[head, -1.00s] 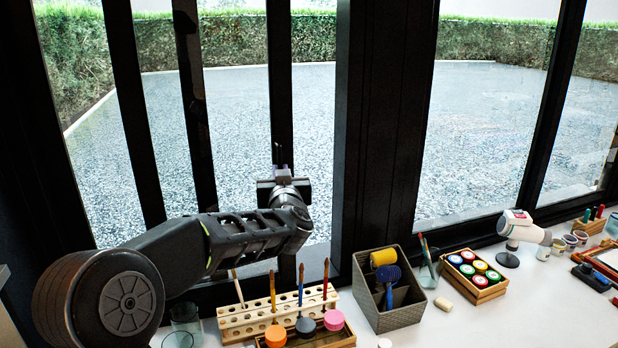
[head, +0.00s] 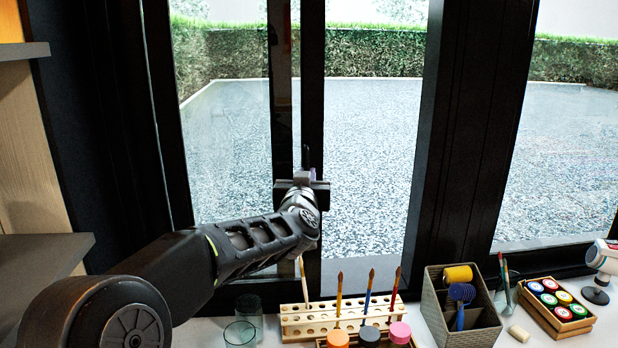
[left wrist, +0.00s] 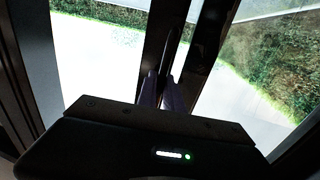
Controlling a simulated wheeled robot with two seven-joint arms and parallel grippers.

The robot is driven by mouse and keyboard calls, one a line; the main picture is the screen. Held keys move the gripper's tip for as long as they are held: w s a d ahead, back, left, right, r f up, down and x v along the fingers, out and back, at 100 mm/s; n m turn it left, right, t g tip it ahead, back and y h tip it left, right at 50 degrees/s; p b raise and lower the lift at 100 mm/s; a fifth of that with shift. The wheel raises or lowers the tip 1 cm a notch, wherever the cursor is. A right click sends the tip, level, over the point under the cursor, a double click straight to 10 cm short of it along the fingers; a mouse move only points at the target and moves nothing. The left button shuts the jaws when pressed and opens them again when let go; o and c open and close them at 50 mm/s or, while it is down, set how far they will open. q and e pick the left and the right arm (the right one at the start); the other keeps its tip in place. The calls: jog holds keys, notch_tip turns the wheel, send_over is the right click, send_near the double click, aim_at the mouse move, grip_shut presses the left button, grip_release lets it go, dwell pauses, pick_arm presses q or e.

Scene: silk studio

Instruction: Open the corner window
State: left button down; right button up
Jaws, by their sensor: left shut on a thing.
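The corner window has tall black frames; a sliding sash, whose dark stile (head: 313,95) stands near the middle of the head view, is beside a thinner upright (head: 281,80). A wide gap lies between the stile and the thick black post (head: 455,130) on the right. My left gripper (head: 304,178) is at the stile, shut on its slim upright handle. In the left wrist view the gripper fingers (left wrist: 162,92) close around the dark handle (left wrist: 170,55), partly hiding it. My right gripper is not in view.
On the white sill counter stand glass jars (head: 241,331), a wooden brush rack (head: 305,318), a divided grey box (head: 460,312) and a paint crate (head: 557,308). They lie below and right of my arm.

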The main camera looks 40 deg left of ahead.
pick_arm(q)
jog(key=c, duration=1.5)
grip_release()
jog(key=shift+w+d, duration=0.15)
jog(key=shift+w, duration=0.1)
jog(key=shift+s, duration=0.1)
jog(key=b+v, duration=0.1)
jog(key=v, duration=0.6)
jog(key=shift+s+d, duration=0.25)
